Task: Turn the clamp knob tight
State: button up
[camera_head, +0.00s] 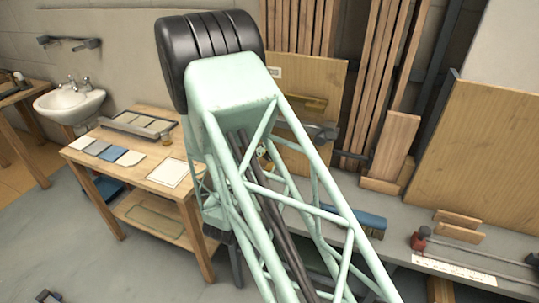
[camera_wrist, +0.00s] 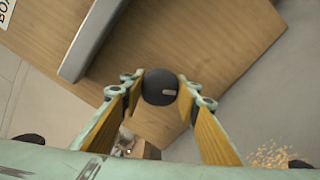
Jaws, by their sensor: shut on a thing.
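The clamp knob (camera_wrist: 160,92) is round and black with a small pale mark on its face. It shows in the middle of the wrist view, against a wooden board. My gripper (camera_wrist: 161,79) has its two yellow-lined fingers on either side of the knob, shut on it. In the head view my own arm covers the middle, and I cannot make out the gripper's fingers or the knob there.
In the wrist view a grey metal bar (camera_wrist: 92,38) crosses the wooden board (camera_wrist: 215,35). The head view shows a side table (camera_head: 140,178) at left, a sink (camera_head: 68,102) behind it, leaning planks (camera_head: 375,75), and a red-ended clamp (camera_head: 419,240) on the right bench.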

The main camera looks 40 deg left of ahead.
jog(key=shift+m, duration=0.4)
jog(key=o, duration=0.9)
jog(key=shift+c, duration=0.2)
jog(key=shift+s, duration=0.15)
jog(key=v, duration=1.1)
jog(key=shift+s, duration=0.35)
jog(key=shift+d, duration=0.15)
